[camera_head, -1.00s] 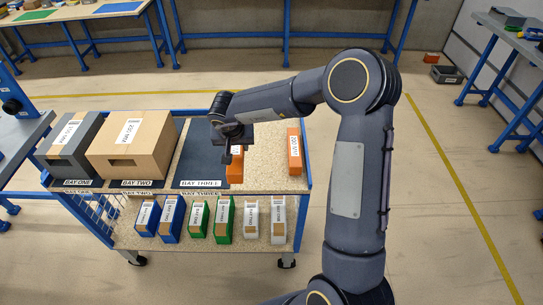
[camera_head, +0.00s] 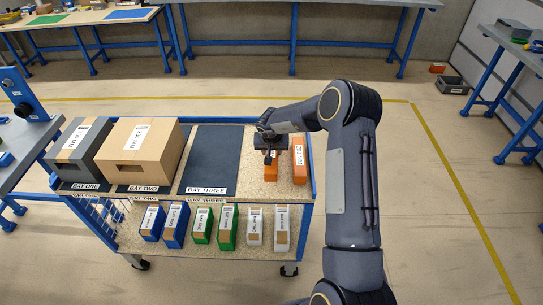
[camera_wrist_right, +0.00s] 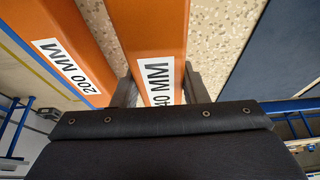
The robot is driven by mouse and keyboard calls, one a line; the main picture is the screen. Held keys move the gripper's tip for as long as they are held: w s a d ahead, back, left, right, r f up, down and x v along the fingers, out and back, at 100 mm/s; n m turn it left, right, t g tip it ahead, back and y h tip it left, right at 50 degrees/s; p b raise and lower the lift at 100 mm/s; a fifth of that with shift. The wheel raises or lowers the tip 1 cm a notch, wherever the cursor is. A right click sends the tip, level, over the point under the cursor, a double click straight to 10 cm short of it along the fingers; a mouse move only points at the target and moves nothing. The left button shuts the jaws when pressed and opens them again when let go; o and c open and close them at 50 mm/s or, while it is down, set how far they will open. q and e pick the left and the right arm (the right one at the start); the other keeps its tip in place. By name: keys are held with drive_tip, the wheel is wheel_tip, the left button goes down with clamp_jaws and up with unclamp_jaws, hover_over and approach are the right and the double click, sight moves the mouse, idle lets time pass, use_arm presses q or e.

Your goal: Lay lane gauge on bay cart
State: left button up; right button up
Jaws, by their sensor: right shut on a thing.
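Two orange gauges are over the right end of the bay cart's speckled top (camera_head: 247,186). One gauge (camera_head: 271,173) is between the fingers of my right gripper (camera_head: 269,154), which is shut on it. In the right wrist view this held gauge (camera_wrist_right: 150,32) has a label partly hidden by the gripper; "40 MM" can be read. The other gauge (camera_head: 299,174), labelled 200 MM in the right wrist view (camera_wrist_right: 55,45), lies to the right of the held one, with a small gap. I cannot tell whether the held gauge touches the cart top. My left gripper is out of view.
A grey box (camera_head: 78,160) stands at bay one and a cardboard box (camera_head: 140,155) at bay two. The dark bay three mat (camera_head: 211,155) is empty. Several blue, green and white bins (camera_head: 202,224) fill the lower shelf. Benches stand behind and on both sides.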

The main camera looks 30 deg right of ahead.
drive_tip(key=shift+f, duration=1.5)
drive_tip(key=o, duration=1)
drive_tip(key=shift+f, duration=0.15)
